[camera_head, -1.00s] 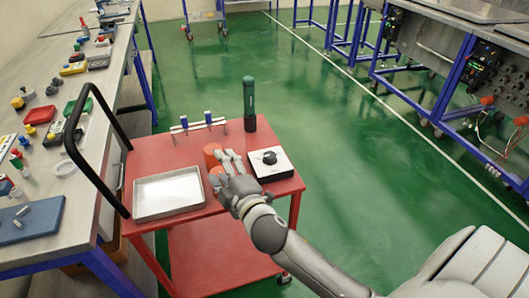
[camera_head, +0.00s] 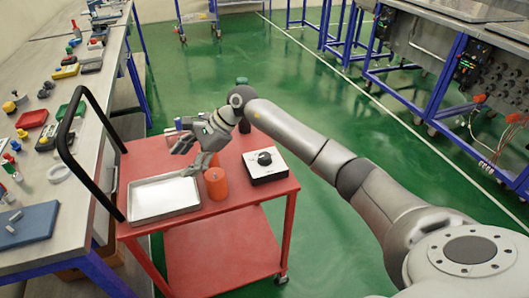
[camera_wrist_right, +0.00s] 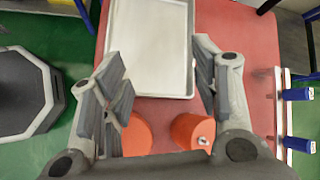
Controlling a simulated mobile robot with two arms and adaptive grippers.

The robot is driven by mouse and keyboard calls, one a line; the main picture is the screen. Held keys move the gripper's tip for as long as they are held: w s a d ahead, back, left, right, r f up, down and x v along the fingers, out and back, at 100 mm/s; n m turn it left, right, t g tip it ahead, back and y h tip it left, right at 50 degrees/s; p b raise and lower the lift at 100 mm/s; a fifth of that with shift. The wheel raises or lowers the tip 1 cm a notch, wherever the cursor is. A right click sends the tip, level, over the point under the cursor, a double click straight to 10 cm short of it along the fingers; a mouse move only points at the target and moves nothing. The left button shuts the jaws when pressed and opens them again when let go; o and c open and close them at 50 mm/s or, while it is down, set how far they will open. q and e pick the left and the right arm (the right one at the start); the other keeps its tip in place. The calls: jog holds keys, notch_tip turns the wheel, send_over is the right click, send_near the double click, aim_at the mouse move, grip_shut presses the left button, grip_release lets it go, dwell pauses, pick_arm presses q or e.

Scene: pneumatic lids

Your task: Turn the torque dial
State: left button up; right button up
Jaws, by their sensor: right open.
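The torque dial is a black knob (camera_head: 264,158) on top of a white box (camera_head: 268,172), at the right side of the red cart's top. Its pointer setting is too small to read. My right gripper (camera_head: 183,162) is open and empty, above the back middle of the cart, to the left of the dial and apart from it. In the right wrist view its fingers (camera_wrist_right: 162,75) are spread over the tray's edge, and the dial does not show there. My left gripper is not in view.
A metal tray (camera_head: 164,198) lies on the cart (camera_head: 235,196). An orange cylinder (camera_head: 216,184) stands between tray and dial; the right wrist view shows two orange pieces (camera_wrist_right: 193,131). My arm partly hides the dark green upright object (camera_head: 243,82) and the blue-handled rack (camera_head: 180,123).

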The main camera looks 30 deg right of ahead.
jog(key=d+n+g+h, duration=0.1)
jog(key=d+h, duration=0.3)
jog(key=d, duration=0.6)
notch_tip(320, 180, up, 4)
jog(key=g+h, duration=0.3)
jog(key=h, duration=0.1)
send_over(265, 155)
notch_tip(265, 155, down, 11)
jog(key=shift+r+p, duration=0.15)
jog(key=shift+p, duration=0.6)
jog(key=c, duration=1)
jog(key=shift+c, duration=0.2)
